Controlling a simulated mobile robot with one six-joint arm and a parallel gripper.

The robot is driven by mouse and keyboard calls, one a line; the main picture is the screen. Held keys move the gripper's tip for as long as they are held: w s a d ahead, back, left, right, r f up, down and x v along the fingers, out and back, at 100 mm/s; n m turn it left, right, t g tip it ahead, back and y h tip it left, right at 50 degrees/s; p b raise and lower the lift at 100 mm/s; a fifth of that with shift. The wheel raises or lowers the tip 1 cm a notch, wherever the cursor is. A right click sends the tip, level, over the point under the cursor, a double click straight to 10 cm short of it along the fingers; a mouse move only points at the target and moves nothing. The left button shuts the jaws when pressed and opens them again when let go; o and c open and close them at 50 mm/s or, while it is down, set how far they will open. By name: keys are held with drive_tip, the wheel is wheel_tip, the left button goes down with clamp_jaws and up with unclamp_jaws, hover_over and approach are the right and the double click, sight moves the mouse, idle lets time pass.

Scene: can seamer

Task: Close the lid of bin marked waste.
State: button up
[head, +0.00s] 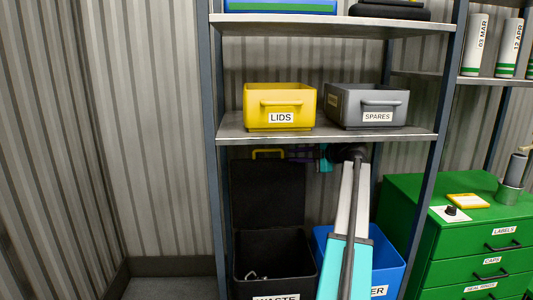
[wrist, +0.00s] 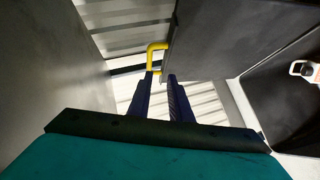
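The black waste bin (head: 240,262) stands on the floor under the shelf, its WASTE label partly cut off below. Its black lid (head: 268,195) stands upright, open, at the back of the bin. A yellow handle (head: 268,152) is at the lid's top edge. My gripper (head: 293,154) is just right of the handle, under the shelf board. In the wrist view, my gripper (wrist: 160,75) has its two dark fingers apart. The yellow handle (wrist: 150,55) shows at the fingertips, and the dark lid (wrist: 225,40) is to the right. Whether the fingers touch the handle is unclear.
A grey shelf board (head: 340,136) with a yellow LIDS bin (head: 280,93) and a grey SPARES bin (head: 345,105) is close above my gripper. A blue bin (head: 390,275) stands right of the waste bin, partly behind my arm. A green drawer cabinet (head: 410,205) is at right.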

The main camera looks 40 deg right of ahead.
sight(269, 150)
drive_tip(key=b+x, duration=0.1)
drive_tip(key=x, duration=0.3)
drive_tip(key=r+b+x, duration=0.1)
drive_tip(key=x, duration=0.3)
drive_tip(key=r+b+x, duration=0.1)
drive_tip(key=x, duration=0.3)
drive_tip(key=shift+w, duration=0.65)
drive_tip(key=shift+b+x, duration=0.35)
drive_tip(key=shift+x, duration=0.45)
drive_tip(key=shift+a, duration=0.1)
drive_tip(key=shift+c, duration=0.4)
clamp_jaws()
